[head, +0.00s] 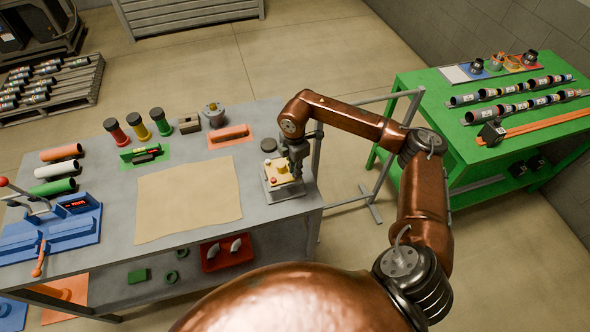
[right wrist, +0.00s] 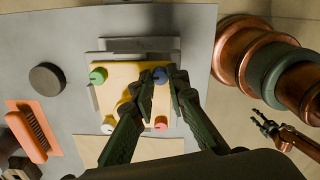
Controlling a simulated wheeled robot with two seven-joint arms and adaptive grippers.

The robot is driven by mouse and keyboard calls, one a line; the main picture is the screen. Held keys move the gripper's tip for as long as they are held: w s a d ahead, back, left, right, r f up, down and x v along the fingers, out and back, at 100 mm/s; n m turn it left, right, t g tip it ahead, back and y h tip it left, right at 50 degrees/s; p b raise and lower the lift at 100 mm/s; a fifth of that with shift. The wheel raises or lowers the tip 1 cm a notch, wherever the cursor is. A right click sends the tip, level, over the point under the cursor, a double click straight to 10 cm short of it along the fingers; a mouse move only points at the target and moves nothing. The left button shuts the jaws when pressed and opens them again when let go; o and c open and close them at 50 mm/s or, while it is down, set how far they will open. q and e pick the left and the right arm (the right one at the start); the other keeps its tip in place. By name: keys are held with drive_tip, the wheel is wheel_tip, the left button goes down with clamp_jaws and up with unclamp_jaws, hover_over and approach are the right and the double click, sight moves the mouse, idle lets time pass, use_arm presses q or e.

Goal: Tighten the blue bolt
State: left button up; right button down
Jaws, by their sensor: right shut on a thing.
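A yellow block (head: 276,174) sits in a grey fixture (head: 287,195) at the right end of the grey workbench. In the right wrist view the block (right wrist: 127,72) carries a green bolt (right wrist: 97,76), a blue bolt (right wrist: 160,74), a red bolt (right wrist: 160,124) and a white bolt (right wrist: 108,125) near its corners. My right gripper (head: 296,168) is over the block, pointing down. In the right wrist view its fingertips (right wrist: 162,80) are shut on the blue bolt, one on each side. My left gripper (right wrist: 264,122) shows small at the right there, empty, fingers apart.
A dark round puck (head: 268,145) and an orange tray with a brush (head: 229,135) lie near the fixture. A tan mat (head: 188,200) covers the bench middle. A green table (head: 480,130) with parts stands at the right, behind a grey frame (head: 375,205).

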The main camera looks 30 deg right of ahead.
drive_tip(key=shift+w+r, duration=0.15)
drive_tip(key=shift+r, duration=0.1)
drive_tip(key=c, duration=1.9)
unclamp_jaws()
drive_tip(key=shift+f, duration=0.15)
wheel_tip(320, 180, up, 12)
drive_tip(key=shift+a, duration=0.1)
